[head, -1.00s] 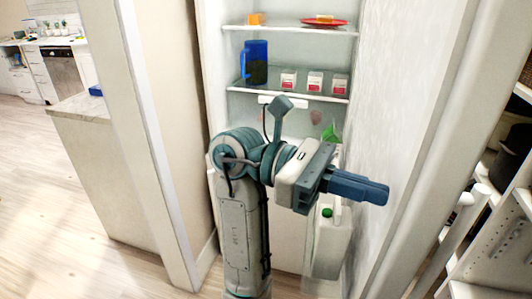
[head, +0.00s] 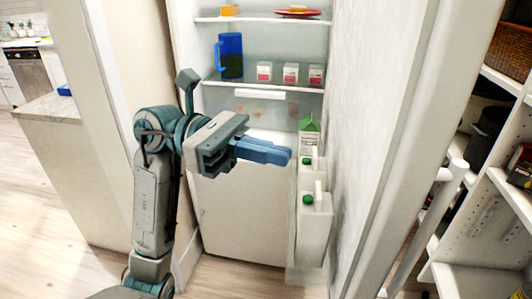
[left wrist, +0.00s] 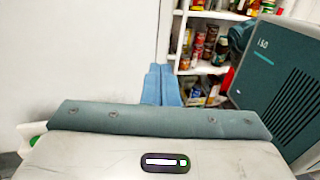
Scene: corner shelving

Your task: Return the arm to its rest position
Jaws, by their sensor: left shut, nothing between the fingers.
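My left arm rises from the lower left in the head view, bent at the elbow. Its left gripper (head: 268,152) points right in front of the open fridge, with the blue fingers together and nothing between them. In the left wrist view the shut fingers (left wrist: 162,85) point away toward a shelf of jars and cans. My right gripper is not in view.
The fridge holds a blue pitcher (head: 230,56), small cartons (head: 290,72) and a red plate (head: 298,12). White jugs (head: 314,226) and a green-topped carton (head: 309,133) stand at its lower right. A white wall (head: 372,130) and pantry shelving (head: 482,225) are on the right.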

